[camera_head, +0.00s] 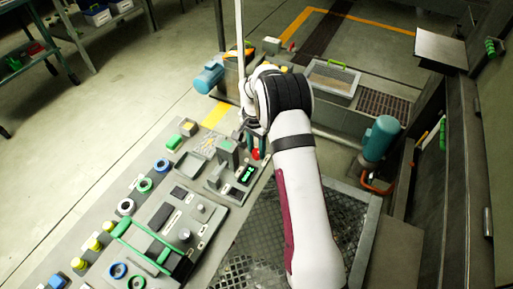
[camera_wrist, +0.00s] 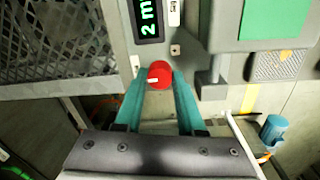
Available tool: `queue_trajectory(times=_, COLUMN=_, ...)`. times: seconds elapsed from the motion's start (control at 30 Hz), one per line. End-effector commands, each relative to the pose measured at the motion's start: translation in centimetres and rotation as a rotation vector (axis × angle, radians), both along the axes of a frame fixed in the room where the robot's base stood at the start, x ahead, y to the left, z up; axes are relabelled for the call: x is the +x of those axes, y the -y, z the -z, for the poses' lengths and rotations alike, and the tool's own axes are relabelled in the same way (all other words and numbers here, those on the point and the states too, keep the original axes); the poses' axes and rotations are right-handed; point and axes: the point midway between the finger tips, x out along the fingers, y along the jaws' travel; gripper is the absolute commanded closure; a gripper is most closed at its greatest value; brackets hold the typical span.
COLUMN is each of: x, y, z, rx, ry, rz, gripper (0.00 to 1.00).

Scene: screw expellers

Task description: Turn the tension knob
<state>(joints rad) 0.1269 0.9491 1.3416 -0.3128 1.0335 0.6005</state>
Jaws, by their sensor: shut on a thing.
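The red tension knob (camera_wrist: 160,75) has a small white mark and sits on a grey panel, below a dark display with green characters (camera_wrist: 147,18). My gripper (camera_wrist: 159,82) has its two teal fingers on either side of the knob, shut on it. In the head view the red knob (camera_head: 256,154) shows as a small red spot at the panel's far end. There my arm hides most of my gripper, so its fingers cannot be made out.
A long grey control panel (camera_head: 150,215) with several knobs, buttons and a green handle (camera_head: 142,246) runs along the left. A perforated metal grate (camera_wrist: 50,40) lies beside the knob. A blue motor (camera_head: 381,138) stands right of my arm. Open floor lies far left.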

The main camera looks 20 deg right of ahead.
Motion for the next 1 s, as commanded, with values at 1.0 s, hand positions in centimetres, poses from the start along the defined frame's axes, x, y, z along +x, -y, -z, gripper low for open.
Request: queue_trajectory(times=1.0, x=0.0, y=-0.01, z=-0.01, rx=-0.003, ry=0.001, rz=-0.445, gripper=1.0)
